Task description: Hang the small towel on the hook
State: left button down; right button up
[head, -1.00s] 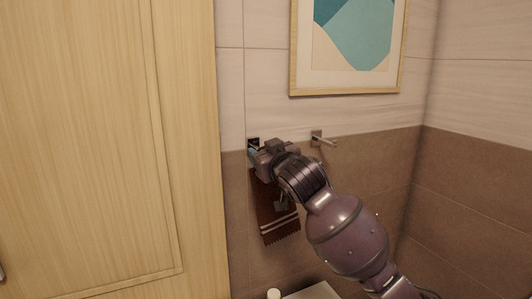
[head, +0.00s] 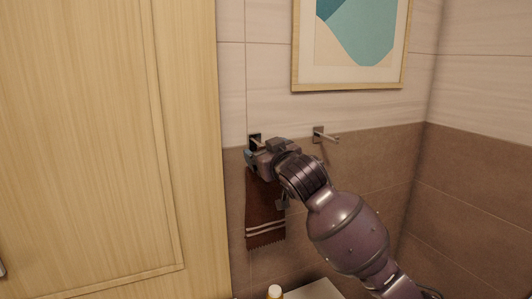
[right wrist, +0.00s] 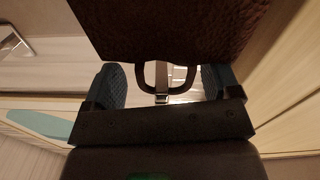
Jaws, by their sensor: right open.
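The small brown towel (head: 265,218) with pale stripes hangs straight down against the tiled wall, below the left hook (head: 255,140). In the right wrist view its brown cloth (right wrist: 165,28) fills the top, and its dark loop (right wrist: 190,78) shows between the fingers. The hook's bar (right wrist: 162,98) appears inside the loop's outline, so the loop looks to be around it. My right gripper (head: 249,158) is at the hook and the towel's top, partly covering both. It is open, its blue-padded fingers (right wrist: 164,86) standing apart from the loop on either side. My left gripper is not in view.
A second hook (head: 325,135) sticks out to the right and is bare. A framed picture (head: 351,80) hangs above. A wooden door (head: 105,140) stands close on the left. A bottle with a white cap (head: 274,292) shows at the bottom edge, beside a pale surface (head: 315,290).

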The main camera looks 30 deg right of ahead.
aim_at(258, 187)
jog(key=s+b, duration=0.1)
jog(key=s, duration=0.9)
jog(key=shift+s+a+b, duration=0.35)
jog(key=shift+s, duration=0.05)
jog(key=w+f+n+y, duration=0.1)
jog(key=f, duration=0.2)
jog(key=w+a+f+n+y, duration=0.1)
jog(key=f, duration=0.1)
jog(key=w+f+n+t+y, duration=0.1)
jog(key=f, duration=0.2)
jog(key=shift+w+a+f+n, duration=0.3)
jog(key=shift+a+f, duration=0.05)
jog(key=shift+a, duration=0.05)
jog(key=s+f+m+g, duration=0.1)
jog(key=s+f, duration=0.1)
jog(key=f, duration=0.7)
jog(key=s+f+g, duration=0.1)
jog(key=s+f, duration=0.1)
jog(key=f, duration=0.8)
jog(key=s+f+m+g+h+b, duration=0.1)
jog(key=s+f+g, duration=0.4)
jog(key=s+f, duration=1.5)
notch_tip(258, 187, down, 3)
jog(key=shift+s+a+r+m+h, duration=0.1)
jog(key=shift+s+a+m+h, duration=0.3)
jog(key=shift+m, duration=0.8)
